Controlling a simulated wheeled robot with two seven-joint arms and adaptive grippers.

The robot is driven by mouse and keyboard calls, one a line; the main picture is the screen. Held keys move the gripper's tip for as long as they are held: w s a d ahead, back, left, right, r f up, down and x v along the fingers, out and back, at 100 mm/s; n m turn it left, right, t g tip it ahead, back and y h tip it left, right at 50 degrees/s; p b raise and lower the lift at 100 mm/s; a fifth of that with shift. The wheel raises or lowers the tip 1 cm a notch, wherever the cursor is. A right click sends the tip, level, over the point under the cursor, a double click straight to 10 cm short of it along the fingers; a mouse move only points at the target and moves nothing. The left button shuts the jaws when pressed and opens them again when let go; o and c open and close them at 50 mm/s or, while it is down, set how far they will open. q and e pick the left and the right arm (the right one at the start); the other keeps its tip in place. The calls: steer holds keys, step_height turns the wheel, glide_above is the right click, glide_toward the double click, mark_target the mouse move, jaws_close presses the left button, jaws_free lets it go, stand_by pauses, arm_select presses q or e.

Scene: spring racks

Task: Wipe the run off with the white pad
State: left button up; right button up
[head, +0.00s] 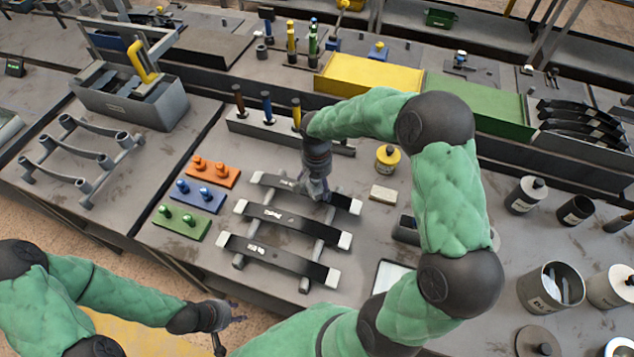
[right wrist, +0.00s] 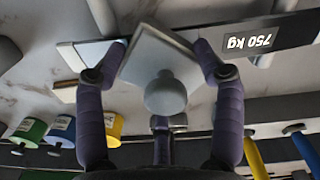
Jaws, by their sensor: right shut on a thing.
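The white pad (right wrist: 140,52), a square plate with a round knob, is between the fingers of my right gripper (right wrist: 160,62) in the right wrist view. In the head view the right gripper (head: 318,190) is over the farthest of three dark leaf springs (head: 337,200), near its middle. A dark spring marked 750 kg (right wrist: 235,40) shows behind the pad in the right wrist view. I cannot tell whether the pad touches it. No run can be made out. My left gripper (head: 228,312) hangs at the table's front edge, away from the springs; its finger opening is unclear.
The middle spring (head: 270,215) and nearest spring (head: 260,255) lie on a grey rack. Orange (head: 213,171), blue (head: 197,195) and green (head: 181,222) blocks stand left. A holder with upright handles (head: 266,125) stands behind. A pale block (head: 383,193) and yellow-topped pot (head: 388,157) stand right.

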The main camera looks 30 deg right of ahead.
steer(key=shift+f+b, duration=0.4)
steer(key=shift+f, duration=0.2)
steer(key=shift+s, duration=0.1)
steer(key=shift+s+d, duration=0.95)
steer(key=shift+s, duration=0.05)
steer(key=shift+s+d+f, duration=0.25)
steer(key=shift+s+d, duration=0.7)
steer(key=shift+s, duration=0.3)
steer(key=shift+w+a+r, duration=0.25)
steer(key=shift+w+a, duration=0.8)
steer(key=shift+w, duration=0.25)
steer(key=shift+w+a+b, duration=0.3)
steer(key=shift+w+a, duration=0.55)
steer(key=shift+w, duration=0.2)
steer(key=shift+s+d+f, duration=0.15)
steer(key=shift+s+d, duration=0.8)
steer(key=shift+s, duration=0.25)
steer(key=shift+s+d+f, duration=0.1)
steer(key=shift+s+d, duration=0.85)
steer(key=shift+s, duration=0.2)
steer(key=shift+r, duration=0.15)
steer(key=shift+r+p, duration=2)
steer(key=shift+r, duration=0.95)
